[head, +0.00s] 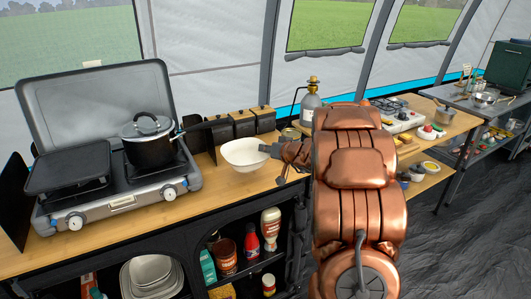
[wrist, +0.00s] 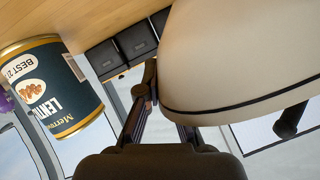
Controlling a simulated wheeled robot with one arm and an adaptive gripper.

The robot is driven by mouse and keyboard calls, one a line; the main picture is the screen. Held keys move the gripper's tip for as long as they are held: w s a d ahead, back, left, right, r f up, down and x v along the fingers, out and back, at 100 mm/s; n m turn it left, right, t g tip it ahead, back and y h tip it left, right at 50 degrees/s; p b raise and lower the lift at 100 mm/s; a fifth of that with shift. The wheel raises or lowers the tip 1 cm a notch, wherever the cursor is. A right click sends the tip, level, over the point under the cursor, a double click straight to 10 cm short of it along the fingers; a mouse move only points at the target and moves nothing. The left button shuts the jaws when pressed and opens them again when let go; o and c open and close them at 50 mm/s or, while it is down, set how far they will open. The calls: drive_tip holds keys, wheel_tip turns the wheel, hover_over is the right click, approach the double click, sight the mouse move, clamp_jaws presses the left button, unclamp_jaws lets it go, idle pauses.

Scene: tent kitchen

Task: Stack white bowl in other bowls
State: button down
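The white bowl (head: 245,155) is upright at the counter's right part in the head view, and I cannot tell whether it touches the wood. My gripper (head: 284,151) is at its right rim. In the wrist view the bowl (wrist: 235,60) fills the upper right. One finger of my gripper (wrist: 160,90) lies against its outside, and the other passes behind its wall, its tip hidden. The gripper appears shut on the rim. Nested pale bowls (head: 151,272) sit in the open shelf below the counter.
A stove (head: 110,205) with a black pot (head: 150,145) stands left of the bowl. Black canisters (head: 243,124) line the counter's back. A lentil can (wrist: 50,85) stands near my gripper. Bottles (head: 270,225) fill the shelf beside the nested bowls.

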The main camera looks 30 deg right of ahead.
drive_tip(key=shift+w+d, duration=0.35)
drive_tip(key=shift+w, duration=0.1)
drive_tip(key=shift+w+d+f+p, duration=0.1)
drive_tip(key=shift+w+f+p, duration=0.05)
drive_tip(key=shift+f+p, duration=0.75)
drive_tip(key=shift+f, duration=0.9)
drive_tip(key=shift+f+b, duration=0.2)
drive_tip(key=shift+b, duration=0.3)
drive_tip(key=c, duration=1.3)
unclamp_jaws()
drive_tip(key=shift+r, duration=0.15)
